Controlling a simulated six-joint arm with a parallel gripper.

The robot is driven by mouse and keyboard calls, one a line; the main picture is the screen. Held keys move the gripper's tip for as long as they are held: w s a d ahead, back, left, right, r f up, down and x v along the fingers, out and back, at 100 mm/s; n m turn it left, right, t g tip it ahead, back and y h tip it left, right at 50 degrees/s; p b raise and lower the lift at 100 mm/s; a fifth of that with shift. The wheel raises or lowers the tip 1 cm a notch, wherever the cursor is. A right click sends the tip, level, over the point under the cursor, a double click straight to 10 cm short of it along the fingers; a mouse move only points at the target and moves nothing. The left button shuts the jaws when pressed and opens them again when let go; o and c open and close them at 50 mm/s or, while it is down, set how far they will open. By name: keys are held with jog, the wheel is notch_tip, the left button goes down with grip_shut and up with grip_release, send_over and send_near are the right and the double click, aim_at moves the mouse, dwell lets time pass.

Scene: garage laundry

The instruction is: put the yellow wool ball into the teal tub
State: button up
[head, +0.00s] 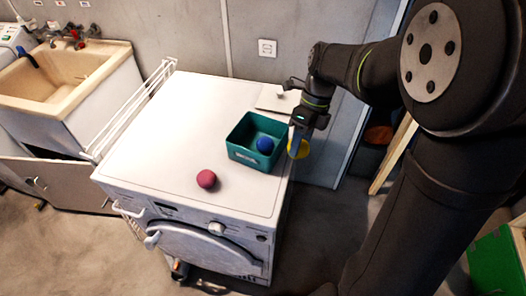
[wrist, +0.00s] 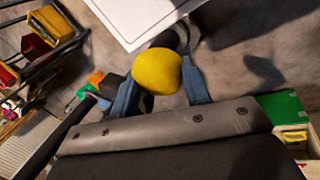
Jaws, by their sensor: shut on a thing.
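The yellow wool ball (wrist: 158,71) is held between the two blue fingers of my gripper (wrist: 160,88) in the wrist view. In the head view the ball (head: 301,149) shows partly behind my gripper (head: 298,142), just right of the teal tub (head: 243,155). The teal tub stands on the white machine top near its right edge, and a blue ball (head: 265,144) lies in it. My gripper is shut on the yellow ball beside the tub, at or beyond the machine's right edge. The ball's exact height is hard to tell.
A dark red ball (head: 206,179) lies on the white machine top (head: 150,130), left of and in front of the tub. A flat pale item (head: 275,98) lies behind the tub. A drying rack (head: 130,112) and a sink (head: 62,80) stand at left. The top's left part is clear.

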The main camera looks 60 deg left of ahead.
jog(key=w+a, duration=0.1)
jog(key=a, duration=0.7)
send_over(247, 141)
jog(key=s+d, duration=0.2)
jog(key=d, duration=0.2)
jog(key=shift+m, duration=0.4)
notch_tip(247, 141, down, 7)
jog(key=shift+w+f, duration=0.1)
jog(key=shift+a+f, duration=0.1)
jog(key=shift+f, duration=1.9)
jog(key=shift+f, duration=0.2)
jog(key=o, duration=0.7)
jog(key=shift+r, duration=0.1)
